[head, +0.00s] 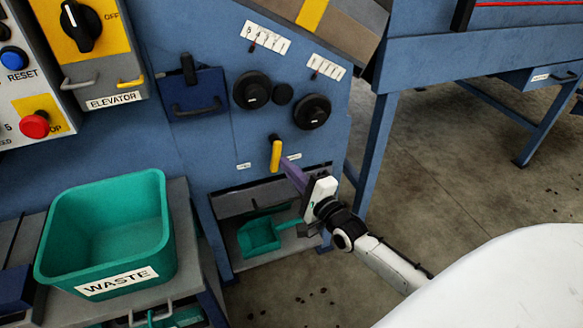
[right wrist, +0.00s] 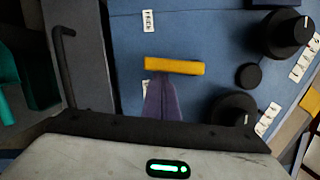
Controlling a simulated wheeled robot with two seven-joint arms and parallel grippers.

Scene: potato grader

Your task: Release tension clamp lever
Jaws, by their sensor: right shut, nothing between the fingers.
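The tension clamp lever (head: 275,155) is a yellow handle on the blue machine panel, pointing down from a dark pivot in the head view. In the right wrist view the yellow lever (right wrist: 174,67) lies crosswise just past the fingertips. My right gripper (head: 284,165) has purple fingers and is shut and empty, with its tips close beside the lever's lower part. Its fingers also show in the right wrist view (right wrist: 163,82). I cannot tell whether they touch the lever. My left gripper is not in view.
Black knobs (head: 252,90) sit above the lever under number labels. A green WASTE bin (head: 105,278) stands at lower left. A green scoop (head: 259,236) lies in the opening below the lever. The floor (head: 440,160) at right is open near a blue frame leg (head: 377,150).

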